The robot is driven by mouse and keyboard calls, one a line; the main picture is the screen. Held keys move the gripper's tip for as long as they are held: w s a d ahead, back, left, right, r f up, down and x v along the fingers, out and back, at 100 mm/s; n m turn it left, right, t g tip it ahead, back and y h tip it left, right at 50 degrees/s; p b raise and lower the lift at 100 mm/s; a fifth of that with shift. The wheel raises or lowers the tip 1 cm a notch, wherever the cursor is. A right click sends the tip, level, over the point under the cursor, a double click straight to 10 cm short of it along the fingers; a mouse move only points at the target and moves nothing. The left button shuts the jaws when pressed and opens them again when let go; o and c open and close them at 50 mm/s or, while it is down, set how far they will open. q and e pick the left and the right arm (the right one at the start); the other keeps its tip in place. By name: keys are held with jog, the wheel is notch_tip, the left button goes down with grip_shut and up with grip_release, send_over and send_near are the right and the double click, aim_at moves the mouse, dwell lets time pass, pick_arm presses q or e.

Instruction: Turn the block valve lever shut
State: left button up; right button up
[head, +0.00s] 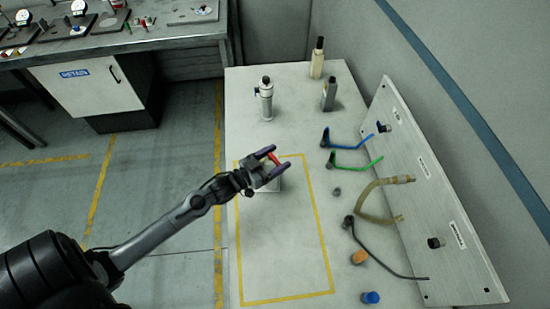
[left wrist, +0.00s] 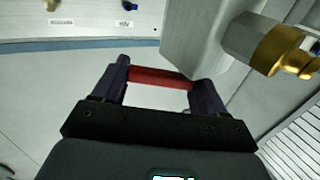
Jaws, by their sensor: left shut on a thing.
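My left gripper (head: 274,162) is over the white table, near the top edge of the yellow-taped rectangle. It is shut on a red lever (left wrist: 160,77), which spans between the two dark fingers in the left wrist view. The lever also shows as a small red piece between the fingers in the head view. A pale grey block (left wrist: 195,40) with a brass fitting (left wrist: 282,50) is beside the lever in the left wrist view. In the head view the gripper hides most of this block. How far the lever is turned is hard to tell. My right gripper is not in view.
A tilted white panel (head: 420,170) stands on the right, with blue (head: 345,147) and green (head: 350,170) leads, a tan hose (head: 370,200) and a black cable before it. A silver cylinder (head: 266,100) stands behind. The taped area (head: 285,260) in front is clear.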

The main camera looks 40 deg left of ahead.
pick_arm(q)
jog(key=shift+h, duration=0.3)
jog(key=shift+s+a+m+g+h, duration=0.15)
jog(key=shift+m+g+h, duration=0.35)
jog(key=shift+m+h, duration=0.5)
jog(key=shift+s+m+g+h, duration=0.15)
jog(key=shift+m+g+h, duration=0.35)
jog(key=shift+h, duration=0.6)
jog(key=shift+s+a+f+m+g+h+b, duration=0.1)
jog(key=shift+m+g+h+b, duration=0.3)
jog(key=shift+m+g+h, duration=0.4)
jog(key=shift+s+a+m+g+h+b, duration=0.1)
jog(key=shift+m+g+h+b, duration=0.35)
jog(key=shift+m+h, duration=0.5)
jog(key=shift+s+g+h, duration=0.1)
jog(key=shift+g+h, duration=0.15)
jog(key=shift+h, duration=0.1)
jog(key=o, duration=1)
